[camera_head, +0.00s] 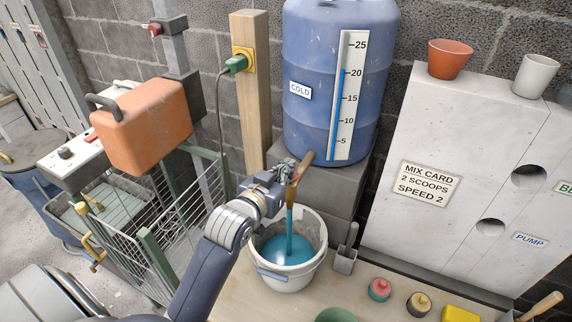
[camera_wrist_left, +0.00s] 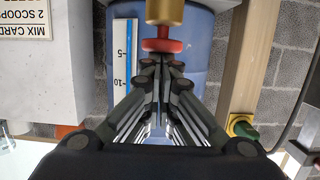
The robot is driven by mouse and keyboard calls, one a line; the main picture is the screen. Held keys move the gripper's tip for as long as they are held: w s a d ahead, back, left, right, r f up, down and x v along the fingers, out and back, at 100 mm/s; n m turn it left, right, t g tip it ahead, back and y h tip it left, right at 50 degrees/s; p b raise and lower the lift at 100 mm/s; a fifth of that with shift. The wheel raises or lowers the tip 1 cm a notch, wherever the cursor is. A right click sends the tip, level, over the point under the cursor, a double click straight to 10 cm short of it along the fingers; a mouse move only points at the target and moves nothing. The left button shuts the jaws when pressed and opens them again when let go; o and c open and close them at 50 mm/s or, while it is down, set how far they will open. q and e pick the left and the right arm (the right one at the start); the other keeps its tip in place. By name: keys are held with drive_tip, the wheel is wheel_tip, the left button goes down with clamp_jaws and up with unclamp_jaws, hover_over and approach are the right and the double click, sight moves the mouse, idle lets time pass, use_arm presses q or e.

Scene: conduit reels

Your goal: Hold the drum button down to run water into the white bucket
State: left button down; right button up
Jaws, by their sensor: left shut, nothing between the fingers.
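The blue drum (camera_head: 330,125) stands on a grey block stand. Its COLD label and level scale (camera_head: 347,95) face me; the blue column reaches about 20. A brass tap (camera_head: 304,162) sticks out low on the drum. A blue stream (camera_head: 289,232) falls from it into the white bucket (camera_head: 314,262), which holds blue water. My left gripper (camera_head: 292,172) is at the tap. In the left wrist view its shut, empty fingertips (camera_wrist_left: 162,62) are at the red button (camera_wrist_left: 162,45) on the brass fitting (camera_wrist_left: 165,12) and appear to touch it.
The bucket stands on a wooden bench (camera_head: 235,300) with a grey scoop holder (camera_head: 345,260), small knobbed pots and a yellow block. A white panel (camera_head: 430,140) with a MIX CARD rises at right. An orange jug (camera_head: 145,125) and wire cart (camera_head: 185,225) are at left.

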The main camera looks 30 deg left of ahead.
drive_tip(key=shift+r, duration=0.15)
idle(0.8)
use_arm(q)
drive_tip(key=s+r+p, duration=0.3)
drive_tip(key=s+r, duration=0.3)
drive_tip(key=s, duration=0.3)
drive_tip(key=shift+s+d+r, duration=0.2)
drive_tip(key=shift+s+d, duration=0.05)
drive_tip(key=shift+s, duration=0.1)
use_arm(e)
drive_tip(key=r, duration=0.1)
drive_tip(key=s+r, duration=0.1)
drive_tip(key=r, duration=0.1)
drive_tip(key=shift+s+d+r, duration=0.1)
drive_tip(key=shift+s+d, duration=0.1)
drive_tip(key=shift+s, duration=0.1)
idle(0.4)
